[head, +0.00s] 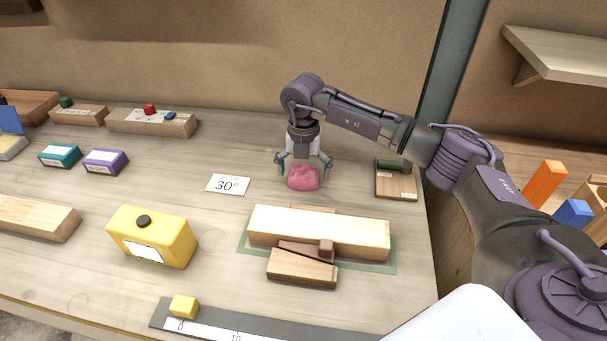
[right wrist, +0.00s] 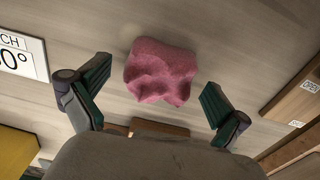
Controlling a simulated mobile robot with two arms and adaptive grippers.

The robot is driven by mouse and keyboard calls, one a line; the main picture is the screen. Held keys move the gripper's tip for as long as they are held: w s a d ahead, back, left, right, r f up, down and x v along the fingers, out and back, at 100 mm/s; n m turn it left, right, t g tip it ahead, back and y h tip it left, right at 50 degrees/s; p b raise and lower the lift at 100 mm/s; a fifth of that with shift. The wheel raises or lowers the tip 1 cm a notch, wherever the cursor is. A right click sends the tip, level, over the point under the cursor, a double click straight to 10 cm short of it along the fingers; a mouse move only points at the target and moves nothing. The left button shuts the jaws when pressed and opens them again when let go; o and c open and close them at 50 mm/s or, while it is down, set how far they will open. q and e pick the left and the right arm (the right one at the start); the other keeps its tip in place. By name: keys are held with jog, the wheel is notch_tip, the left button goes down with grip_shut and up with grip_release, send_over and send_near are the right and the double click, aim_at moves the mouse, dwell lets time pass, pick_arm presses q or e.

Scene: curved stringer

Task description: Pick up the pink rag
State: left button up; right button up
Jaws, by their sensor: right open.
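The pink rag (head: 302,178) lies crumpled on the wooden workbench, right of the white 30° card (head: 229,185). My right gripper (head: 303,172) points down at the rag with its fingers spread on either side. In the right wrist view the rag (right wrist: 160,71) lies ahead of the two open fingers (right wrist: 152,100), centred between them with gaps on both sides. I cannot tell exactly how high the fingertips are above the bench. My left gripper is not in view.
A pale wooden block (head: 320,232) with smaller wood pieces lies on a green-edged mat in front of the rag. A small wooden board (head: 396,184) with a green roll lies to the right. A yellow box (head: 152,238) stands at the left front.

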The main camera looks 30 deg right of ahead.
aim_at(304, 170)
jog(key=c, duration=1.1)
jog(key=shift+r, duration=0.15)
jog(key=shift+r, duration=0.25)
jog(key=r, duration=0.2)
jog(key=r+b, duration=0.1)
jog(key=shift+s+a+r, duration=0.1)
jog(key=shift+s+r, duration=0.2)
jog(key=shift+r, duration=0.05)
jog(key=s+a+r+b, duration=0.1)
jog(key=s+a+r, duration=0.2)
jog(key=s+r, duration=0.3)
jog(key=s, duration=0.4)
jog(key=shift+s+r, duration=0.3)
jog(key=shift+s, duration=0.05)
